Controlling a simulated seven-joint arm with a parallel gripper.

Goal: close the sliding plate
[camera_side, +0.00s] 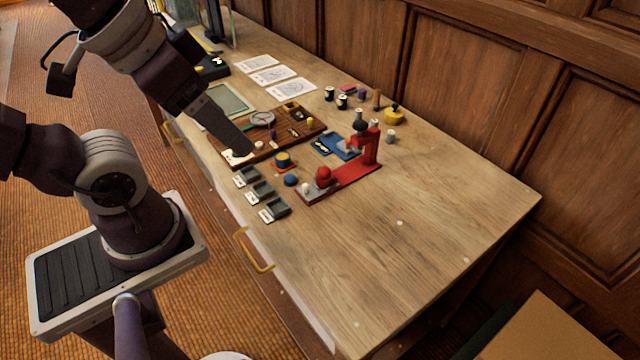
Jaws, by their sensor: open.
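A brown board (283,147) lies on the wooden desk and carries several small fittings. A small white plate (236,158) sits at the board's near left corner; I cannot tell for certain that it is the sliding plate, or how far it stands open. My gripper (246,152) reaches down from the upper left over that corner, close to the white plate. It is open, with its dark fingers seen edge-on and nothing visible between them. I cannot tell whether it touches the plate. The fingers hide part of the board.
Several grey-and-white blocks (260,192) line the front. The desk's right side (430,230) is mostly clear.

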